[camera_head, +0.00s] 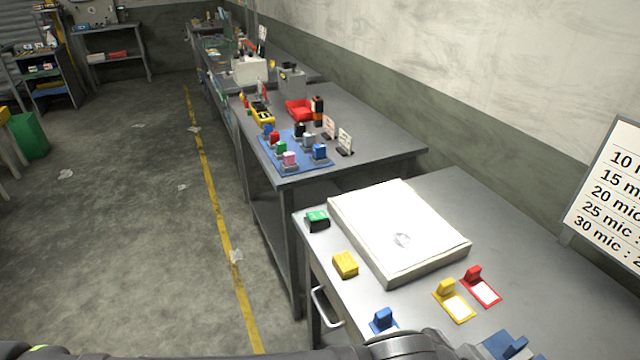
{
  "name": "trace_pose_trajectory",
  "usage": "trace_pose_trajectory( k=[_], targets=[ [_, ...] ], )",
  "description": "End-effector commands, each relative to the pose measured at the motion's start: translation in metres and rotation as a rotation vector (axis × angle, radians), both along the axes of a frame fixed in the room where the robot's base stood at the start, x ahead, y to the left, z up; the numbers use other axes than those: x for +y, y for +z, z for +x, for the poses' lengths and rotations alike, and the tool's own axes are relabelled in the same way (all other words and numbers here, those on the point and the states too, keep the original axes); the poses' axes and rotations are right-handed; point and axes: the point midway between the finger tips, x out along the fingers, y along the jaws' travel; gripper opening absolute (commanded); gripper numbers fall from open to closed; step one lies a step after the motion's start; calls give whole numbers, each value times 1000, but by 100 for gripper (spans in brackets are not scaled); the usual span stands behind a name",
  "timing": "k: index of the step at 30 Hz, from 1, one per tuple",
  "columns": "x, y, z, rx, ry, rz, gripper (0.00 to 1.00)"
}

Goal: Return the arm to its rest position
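Part of my arm (400,346), dark grey, crosses the bottom edge of the head view. My gripper is not in view, so I cannot see its fingers or whether it holds anything. The arm is in front of the near edge of the grey metal table (450,187), and its lower part is cut off by the frame.
The table holds a white slab (395,225), a green-topped black block (317,220), a yellow block (345,264), a blue piece (383,320), yellow (453,300) and red (481,287) framed cards. A sign (609,190) stands right. Floor at left (110,260) is mostly clear.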

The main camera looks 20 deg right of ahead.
Motion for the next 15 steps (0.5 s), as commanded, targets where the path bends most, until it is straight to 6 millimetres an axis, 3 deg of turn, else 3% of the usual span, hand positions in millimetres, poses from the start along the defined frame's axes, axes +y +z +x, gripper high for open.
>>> trace_pose_trajectory(
  k=[15],
  targets=[
    [-13, -3, 0, -1, -1, 0, 0]
  ],
)
